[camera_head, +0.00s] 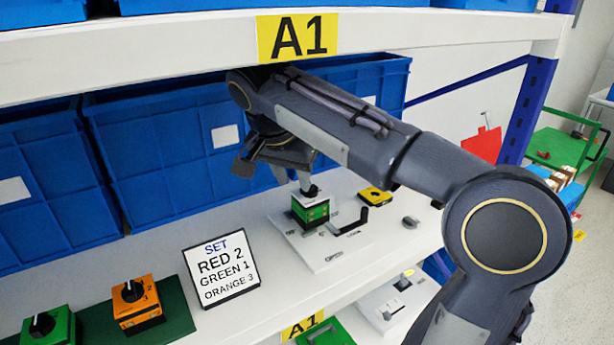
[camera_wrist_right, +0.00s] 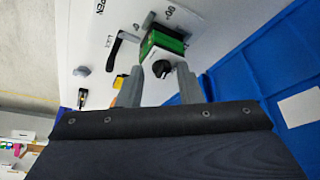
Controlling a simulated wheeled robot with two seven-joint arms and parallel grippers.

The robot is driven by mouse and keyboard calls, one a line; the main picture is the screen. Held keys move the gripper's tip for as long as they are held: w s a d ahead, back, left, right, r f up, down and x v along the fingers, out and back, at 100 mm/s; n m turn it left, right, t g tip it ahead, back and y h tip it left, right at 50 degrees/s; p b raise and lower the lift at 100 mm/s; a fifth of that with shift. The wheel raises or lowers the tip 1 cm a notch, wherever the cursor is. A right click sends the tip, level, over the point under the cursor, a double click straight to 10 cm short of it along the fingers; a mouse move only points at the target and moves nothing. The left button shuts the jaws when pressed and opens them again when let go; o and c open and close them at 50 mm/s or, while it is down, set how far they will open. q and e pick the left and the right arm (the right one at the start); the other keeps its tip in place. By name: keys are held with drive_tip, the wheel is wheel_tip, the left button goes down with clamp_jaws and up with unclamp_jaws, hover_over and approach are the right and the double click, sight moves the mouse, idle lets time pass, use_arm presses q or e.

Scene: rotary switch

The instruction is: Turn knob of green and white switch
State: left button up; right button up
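The green and white switch (camera_head: 311,213) stands on a white panel (camera_head: 327,257) on the shelf, with a black knob (camera_head: 310,191) on its white top. My right gripper (camera_head: 296,181) reaches down from above, its fingers at the top of the switch. In the right wrist view, my right gripper (camera_wrist_right: 159,70) is open, with a finger on either side of the black knob (camera_wrist_right: 161,68). Gaps show between fingers and knob. The green side (camera_wrist_right: 163,42) of the switch shows beyond it. My left gripper is in no view.
A black lever handle (camera_head: 352,222) and a yellow switch (camera_head: 375,195) are close on the right. A sign (camera_head: 221,269) stands at the left, near an orange switch (camera_head: 137,303) and another green one (camera_head: 48,328). Blue bins (camera_head: 165,160) line the back; the shelf beam (camera_head: 150,50) is overhead.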

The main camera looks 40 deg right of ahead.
drive_tip(key=w+d, duration=0.1)
drive_tip(key=d, duration=0.2)
drive_tip(key=w+d, duration=0.1)
drive_tip(key=d, duration=0.1)
drive_tip(key=shift+w+f+p, duration=0.25)
drive_tip(key=shift+w+p, duration=0.05)
drive_tip(key=shift+p, duration=0.05)
drive_tip(key=shift+x, duration=2.2)
drive_tip(key=shift+s, duration=0.1)
